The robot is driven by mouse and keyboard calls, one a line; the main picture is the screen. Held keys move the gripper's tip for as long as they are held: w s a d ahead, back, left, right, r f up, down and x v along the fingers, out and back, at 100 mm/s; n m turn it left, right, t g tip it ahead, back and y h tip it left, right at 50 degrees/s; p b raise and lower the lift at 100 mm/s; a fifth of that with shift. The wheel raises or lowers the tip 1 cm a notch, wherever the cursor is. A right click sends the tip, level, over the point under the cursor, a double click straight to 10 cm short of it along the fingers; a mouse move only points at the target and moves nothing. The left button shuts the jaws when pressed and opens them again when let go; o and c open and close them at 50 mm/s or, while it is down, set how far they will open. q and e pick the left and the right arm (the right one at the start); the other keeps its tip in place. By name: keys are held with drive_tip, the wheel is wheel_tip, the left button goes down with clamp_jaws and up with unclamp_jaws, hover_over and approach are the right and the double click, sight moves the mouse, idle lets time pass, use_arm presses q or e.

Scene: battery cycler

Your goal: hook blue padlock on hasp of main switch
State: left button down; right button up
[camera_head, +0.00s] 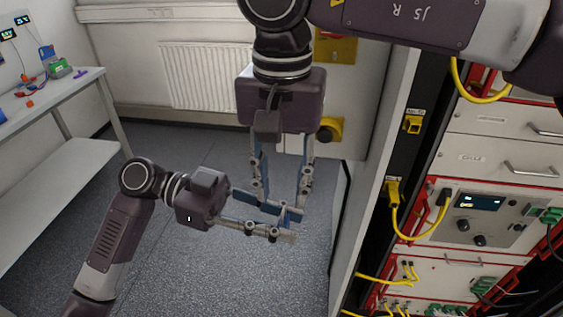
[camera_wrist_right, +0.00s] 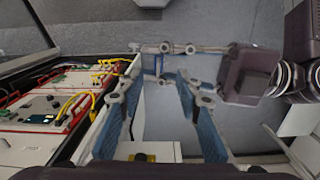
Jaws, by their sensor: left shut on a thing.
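The main switch (camera_head: 329,131), a yellow plate with a dark knob, is on the pale cabinet side behind my right gripper; a yellow part of it shows at the bottom of the right wrist view (camera_wrist_right: 142,157). My left gripper (camera_head: 288,222) reaches in from the left, below the switch, shut on a small blue thing, apparently the blue padlock (camera_head: 292,213). The padlock is mostly hidden by fingers; some blue shows in the right wrist view (camera_wrist_right: 158,66). My right gripper (camera_head: 279,200) points down, open, its fingertips around or close to the left gripper's tips. Contact cannot be told. The hasp is not discernible.
An equipment rack (camera_head: 480,215) with yellow cables and protruding handles stands at the right. A workbench (camera_head: 50,92) with small items is at the left, a radiator (camera_head: 205,75) at the back. The grey floor (camera_head: 160,270) between is clear.

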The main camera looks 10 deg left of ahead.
sight(282, 216)
wheel_tip(282, 216, down, 7)
drive_tip(key=shift+r, duration=0.1)
drive_tip(key=shift+c, duration=0.7)
clamp_jaws()
use_arm(q)
drive_tip(key=c, duration=1.5)
unclamp_jaws()
drive_tip(key=shift+c, duration=0.2)
